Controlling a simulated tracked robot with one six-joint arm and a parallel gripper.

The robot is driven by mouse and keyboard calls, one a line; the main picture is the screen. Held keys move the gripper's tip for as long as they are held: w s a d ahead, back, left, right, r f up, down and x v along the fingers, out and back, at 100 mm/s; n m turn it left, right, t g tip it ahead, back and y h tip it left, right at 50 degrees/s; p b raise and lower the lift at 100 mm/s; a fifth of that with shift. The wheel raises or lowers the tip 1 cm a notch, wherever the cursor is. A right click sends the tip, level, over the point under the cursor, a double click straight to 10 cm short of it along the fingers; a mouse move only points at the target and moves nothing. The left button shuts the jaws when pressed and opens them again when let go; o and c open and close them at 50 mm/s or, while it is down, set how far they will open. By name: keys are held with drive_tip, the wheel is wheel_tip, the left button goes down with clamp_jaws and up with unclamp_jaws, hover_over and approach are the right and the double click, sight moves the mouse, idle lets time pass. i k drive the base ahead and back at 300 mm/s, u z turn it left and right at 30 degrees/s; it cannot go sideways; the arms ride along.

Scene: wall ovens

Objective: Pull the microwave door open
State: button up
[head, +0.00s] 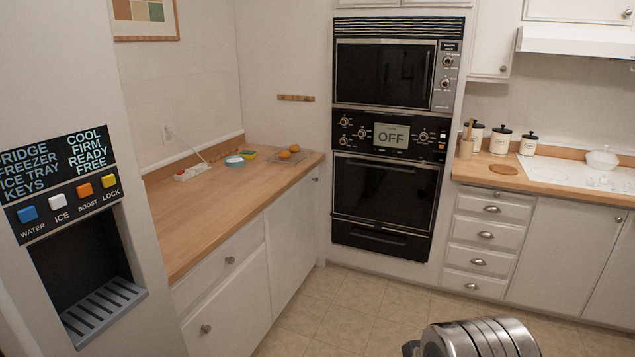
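The microwave (385,75) is the upper unit of the black wall-oven column in the middle of the head view. Its dark glass door is shut. A thin upright dark bar, which looks like the handle, runs near the door's right edge. A panel with knobs (446,75) is to the right of the door. A ribbed metal part of my arm shows at the bottom edge, low and in front of the ovens, well apart from the microwave. My gripper's fingers are not visible.
A wooden counter (215,205) stands left, another with canisters (500,140) right. The fridge dispenser (85,275) is at near left. Tiled floor (345,310) before the ovens is clear.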

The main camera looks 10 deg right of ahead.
sight(393, 73)
drive_tip(key=z, duration=0.1)
drive_tip(key=i, duration=2.35)
drive_tip(key=z, duration=0.3)
drive_tip(key=i, duration=1.45)
drive_tip(key=z, duration=0.1)
